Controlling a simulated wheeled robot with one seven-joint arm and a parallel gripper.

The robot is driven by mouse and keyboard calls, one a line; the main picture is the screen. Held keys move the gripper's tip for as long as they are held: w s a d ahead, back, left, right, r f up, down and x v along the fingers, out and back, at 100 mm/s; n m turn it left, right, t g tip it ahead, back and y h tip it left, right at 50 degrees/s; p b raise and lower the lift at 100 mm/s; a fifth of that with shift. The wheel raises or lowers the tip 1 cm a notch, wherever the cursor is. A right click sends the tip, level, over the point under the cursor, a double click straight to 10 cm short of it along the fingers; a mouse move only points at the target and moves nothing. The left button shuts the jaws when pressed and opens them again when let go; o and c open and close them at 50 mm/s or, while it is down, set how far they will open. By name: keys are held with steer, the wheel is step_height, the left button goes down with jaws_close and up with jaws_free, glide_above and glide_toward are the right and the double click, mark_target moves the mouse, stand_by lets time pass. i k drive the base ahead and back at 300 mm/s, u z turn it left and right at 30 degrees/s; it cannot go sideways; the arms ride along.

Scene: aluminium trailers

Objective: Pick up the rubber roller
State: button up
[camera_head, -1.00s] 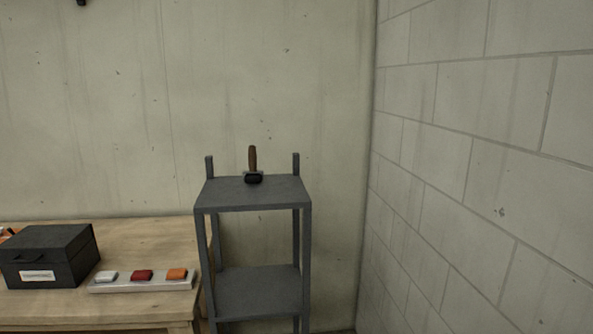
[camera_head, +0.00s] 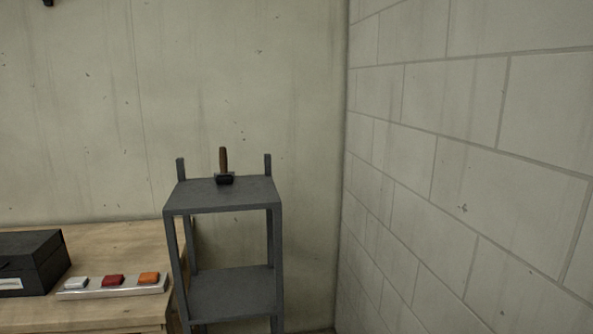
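The rubber roller (camera_head: 224,168) is on the top shelf of a grey stand (camera_head: 245,198). Its brown handle points up and its dark roller head (camera_head: 224,179) rests on the shelf surface near the back. My gripper is not in the head view.
A wooden table (camera_head: 108,244) stands left of the grey stand, with a black box (camera_head: 45,262) and a light tray (camera_head: 110,291) of white, red and orange blocks on it. A block wall (camera_head: 470,150) closes off the right side. A concrete wall (camera_head: 90,110) is behind.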

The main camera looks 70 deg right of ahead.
mark_target(224, 177)
steer(key=z, duration=0.95)
steer(key=i, duration=0.35)
steer(key=z, duration=0.05)
